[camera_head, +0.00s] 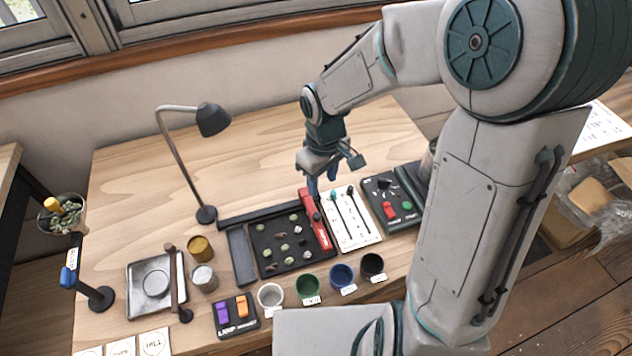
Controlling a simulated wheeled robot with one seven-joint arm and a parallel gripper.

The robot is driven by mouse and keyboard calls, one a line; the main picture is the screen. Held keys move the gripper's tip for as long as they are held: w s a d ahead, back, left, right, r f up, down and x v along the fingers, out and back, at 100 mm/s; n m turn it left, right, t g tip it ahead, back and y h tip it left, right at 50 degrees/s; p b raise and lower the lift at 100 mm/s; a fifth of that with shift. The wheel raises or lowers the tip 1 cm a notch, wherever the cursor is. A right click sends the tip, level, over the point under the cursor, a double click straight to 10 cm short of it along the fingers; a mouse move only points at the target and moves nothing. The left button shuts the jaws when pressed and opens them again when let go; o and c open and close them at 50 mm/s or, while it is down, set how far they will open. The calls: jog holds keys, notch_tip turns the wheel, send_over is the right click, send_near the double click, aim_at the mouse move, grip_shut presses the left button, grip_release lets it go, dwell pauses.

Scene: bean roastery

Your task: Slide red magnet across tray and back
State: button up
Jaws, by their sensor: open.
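A dark tray (262,237) lies on the wooden table, with several greenish and brown beans or stones scattered on it. The red magnet (322,234) looks like a long red bar along the tray's right edge. My gripper (322,184) is open and points down over the far end of the red bar. Its fingers look empty. I cannot tell from this one view whether they touch the bar or hover above it.
A white slider board (357,231) and a dark switch box (405,211) stand close on the right. Several cups, including a green one (307,284), line the front. A desk lamp (207,165) stands behind left. The table's back is clear.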

aim_at(317, 215)
jog(key=f, duration=0.9)
jog(key=a+f+b, duration=0.1)
jog(key=f, duration=0.4)
jog(key=shift+w, duration=0.15)
grip_shut()
